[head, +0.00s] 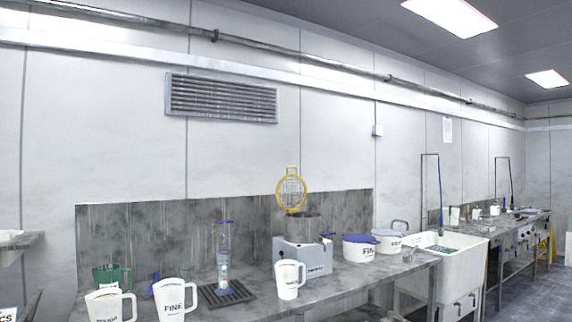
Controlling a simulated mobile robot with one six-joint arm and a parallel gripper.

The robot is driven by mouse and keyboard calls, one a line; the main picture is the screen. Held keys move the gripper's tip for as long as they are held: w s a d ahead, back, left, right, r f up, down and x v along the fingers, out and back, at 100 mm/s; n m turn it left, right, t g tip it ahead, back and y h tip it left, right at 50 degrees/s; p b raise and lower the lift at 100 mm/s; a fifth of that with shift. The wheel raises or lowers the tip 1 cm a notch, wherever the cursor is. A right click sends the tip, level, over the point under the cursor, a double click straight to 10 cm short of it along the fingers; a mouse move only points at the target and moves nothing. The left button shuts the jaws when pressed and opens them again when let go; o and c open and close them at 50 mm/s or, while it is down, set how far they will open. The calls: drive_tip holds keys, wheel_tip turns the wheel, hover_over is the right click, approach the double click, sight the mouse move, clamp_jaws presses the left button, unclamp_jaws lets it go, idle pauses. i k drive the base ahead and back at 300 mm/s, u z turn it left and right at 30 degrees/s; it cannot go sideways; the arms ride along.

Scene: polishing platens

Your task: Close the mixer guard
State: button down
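The mixer (305,258) stands on the grey bench right of the picture's middle, with a grey bowl (305,228) on its pale base. Its guard (291,192), a round yellow wire mesh with a small handle loop at the top, stands upright above the back left of the bowl, so it is open. A white jug in front hides part of the mixer's base. My gripper is not in this view.
White jugs (289,280) (173,300) stand along the bench's front edge. A blue-based glass cylinder (223,270) stands left of the mixer on a dark mat. Lidded white tubs (360,248) and a sink (445,262) are to the right. Space above the bowl is clear.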

sight(292, 188)
drive_tip(key=z, duration=0.6)
drive_tip(key=i, duration=3.05)
drive_tip(key=u, duration=1.1)
drive_tip(key=i, duration=0.75)
drive_tip(key=u, duration=0.35)
